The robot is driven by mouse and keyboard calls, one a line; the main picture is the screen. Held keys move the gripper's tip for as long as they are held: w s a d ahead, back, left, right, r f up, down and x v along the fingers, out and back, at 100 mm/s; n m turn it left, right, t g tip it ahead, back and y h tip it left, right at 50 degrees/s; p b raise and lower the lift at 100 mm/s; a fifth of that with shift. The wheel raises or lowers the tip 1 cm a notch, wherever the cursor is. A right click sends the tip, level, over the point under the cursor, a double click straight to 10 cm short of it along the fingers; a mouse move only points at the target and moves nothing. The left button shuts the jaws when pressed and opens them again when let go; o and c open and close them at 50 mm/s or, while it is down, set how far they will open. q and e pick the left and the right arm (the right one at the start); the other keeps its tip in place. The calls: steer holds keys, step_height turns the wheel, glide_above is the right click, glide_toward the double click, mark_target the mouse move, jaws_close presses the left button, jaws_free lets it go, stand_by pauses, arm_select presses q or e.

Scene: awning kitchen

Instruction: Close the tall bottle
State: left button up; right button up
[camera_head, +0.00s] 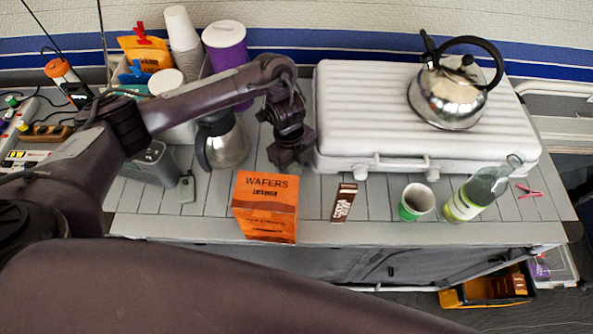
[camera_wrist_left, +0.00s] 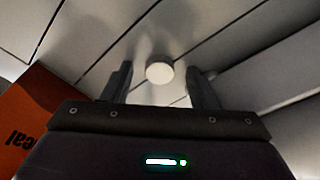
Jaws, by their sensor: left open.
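The tall bottle (camera_head: 480,193), clear glass with a yellow-green lower part, stands on the counter at the right; no cap shows on its neck. My left gripper (camera_head: 290,160) is over the counter behind the wafers box, far to the left of the bottle. In the left wrist view its fingers (camera_wrist_left: 160,88) are open, with a small round white disc (camera_wrist_left: 159,72), perhaps a cap, seen between them; contact cannot be told. In the head view the disc is hidden by the gripper. My right gripper is not in view.
An orange wafers box (camera_head: 265,207) stands close in front of the left gripper. A white case (camera_head: 345,110) with a kettle (camera_head: 450,92) on it is right behind. A cup (camera_head: 416,202) and chocolate bar (camera_head: 344,202) are between box and bottle. A steel jug (camera_head: 225,143) is at left.

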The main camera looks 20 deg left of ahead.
mark_target(295, 170)
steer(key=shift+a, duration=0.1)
arm_select(q)
steer(key=c, duration=1.1)
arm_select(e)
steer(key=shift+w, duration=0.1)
arm_select(q)
steer(key=shift+r, duration=0.45)
step_height(295, 170, up, 19)
steer(key=p, duration=0.3)
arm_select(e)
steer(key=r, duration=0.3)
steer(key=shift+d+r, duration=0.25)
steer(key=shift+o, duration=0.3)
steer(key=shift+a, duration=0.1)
